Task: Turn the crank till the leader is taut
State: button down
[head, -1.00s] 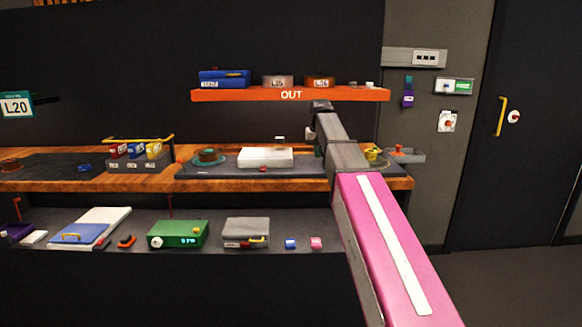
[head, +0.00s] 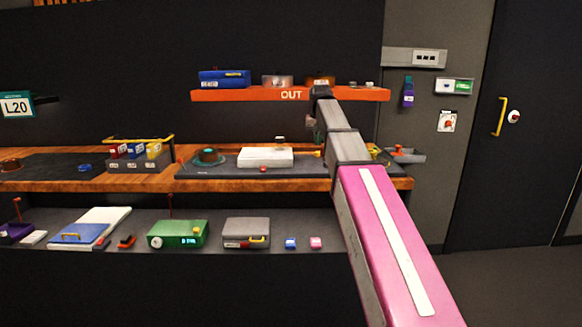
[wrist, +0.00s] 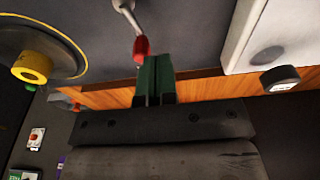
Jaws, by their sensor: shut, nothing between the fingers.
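The crank shows in the wrist view as a pale metal arm (wrist: 125,8) with a red handle (wrist: 141,48). My gripper (wrist: 150,62) has its green fingers shut and empty, with the tips right beside the red handle; I cannot tell whether they touch. A dark reel with a yellow hub (wrist: 32,65) lies to the left in that view. In the head view my arm hides much of this area, and the gripper and crank are not clear. The leader cannot be made out, so its tension cannot be told.
A white box (head: 265,157) sits on the workbench beside a green reel (head: 208,157). The orange OUT shelf (head: 240,95) hangs above, close to my arm. A grey block with an orange knob (head: 408,156) is at the bench's right end. Lower shelf items include a green box (head: 178,235).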

notch_tip(320, 180, up, 4)
jog(key=shift+r, duration=0.1)
dwell(0.4)
